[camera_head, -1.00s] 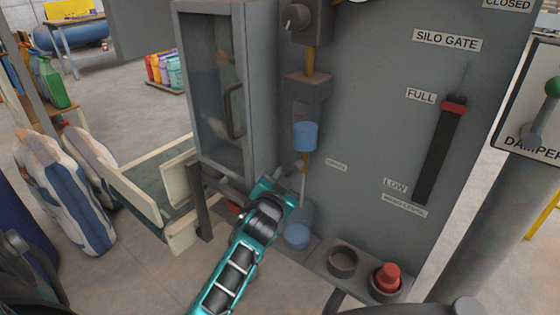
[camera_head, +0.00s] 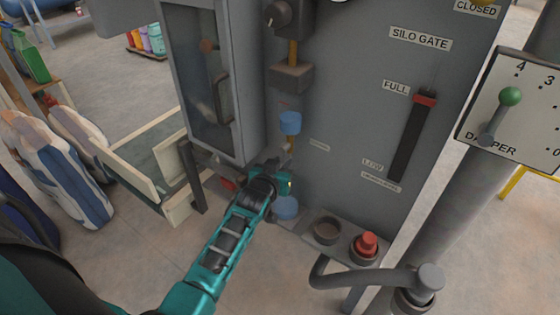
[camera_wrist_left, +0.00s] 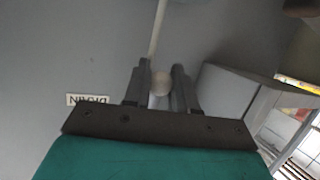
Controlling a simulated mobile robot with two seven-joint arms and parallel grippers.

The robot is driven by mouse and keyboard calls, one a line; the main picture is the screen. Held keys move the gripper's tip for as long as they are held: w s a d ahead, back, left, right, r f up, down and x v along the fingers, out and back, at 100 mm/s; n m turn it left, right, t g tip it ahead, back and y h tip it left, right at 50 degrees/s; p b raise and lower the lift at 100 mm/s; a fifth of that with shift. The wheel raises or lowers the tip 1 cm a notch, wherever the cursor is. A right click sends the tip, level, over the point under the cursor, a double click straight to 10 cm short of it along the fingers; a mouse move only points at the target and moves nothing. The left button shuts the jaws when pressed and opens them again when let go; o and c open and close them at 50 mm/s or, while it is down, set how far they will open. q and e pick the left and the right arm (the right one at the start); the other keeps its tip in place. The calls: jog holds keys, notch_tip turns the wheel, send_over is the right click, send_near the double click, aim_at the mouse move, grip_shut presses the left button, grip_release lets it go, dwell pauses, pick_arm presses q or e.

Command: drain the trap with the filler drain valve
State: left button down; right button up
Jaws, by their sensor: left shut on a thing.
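My left gripper (camera_head: 284,174) is at the front of the grey filler panel, between an upper blue cup (camera_head: 290,123) and a lower blue cup (camera_head: 286,208). In the left wrist view, its two dark fingers (camera_wrist_left: 160,90) are shut on a small pale round knob (camera_wrist_left: 161,84), which I take to be the drain valve's handle. The gripper hides most of the valve in the head view. I cannot tell how much liquid the blue cups hold. My right gripper is not in view.
A glass-fronted cabinet (camera_head: 208,80) with a handle stands close left of my left gripper. The damper lever (camera_head: 509,97) is at far right. Filled sacks (camera_head: 55,160) stand at left.

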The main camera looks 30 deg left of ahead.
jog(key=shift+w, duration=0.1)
pick_arm(q)
jog(key=c, duration=1)
grip_release()
jog(key=shift+o, duration=0.2)
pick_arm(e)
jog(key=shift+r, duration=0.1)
